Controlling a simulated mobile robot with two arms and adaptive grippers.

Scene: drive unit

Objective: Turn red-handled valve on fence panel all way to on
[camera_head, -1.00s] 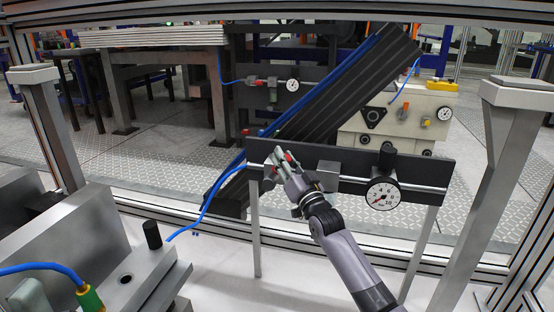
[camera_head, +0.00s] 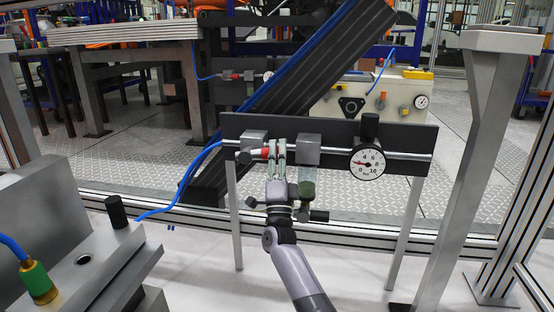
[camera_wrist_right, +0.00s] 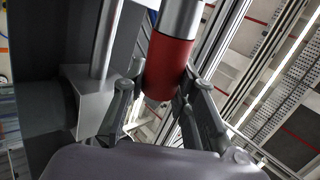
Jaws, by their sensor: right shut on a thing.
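The red valve handle (camera_head: 263,154) is on the pipe of the dark fence panel (camera_head: 405,135), near its left end. My right gripper (camera_head: 277,150) reaches up to it from below, and its fingers hide part of the handle. In the right wrist view the red handle (camera_wrist_right: 168,68) hangs from a grey metal cylinder and sits between the two grey fingers (camera_wrist_right: 160,88). The gripper is shut on it. A round white gauge (camera_head: 369,164) with a dark needle is to the right on the same panel. My left gripper is out of view.
A blue hose (camera_head: 190,178) joins the panel at the left. A grey machine (camera_head: 95,255) stands at left front. A metal post (camera_head: 480,150) stands at right.

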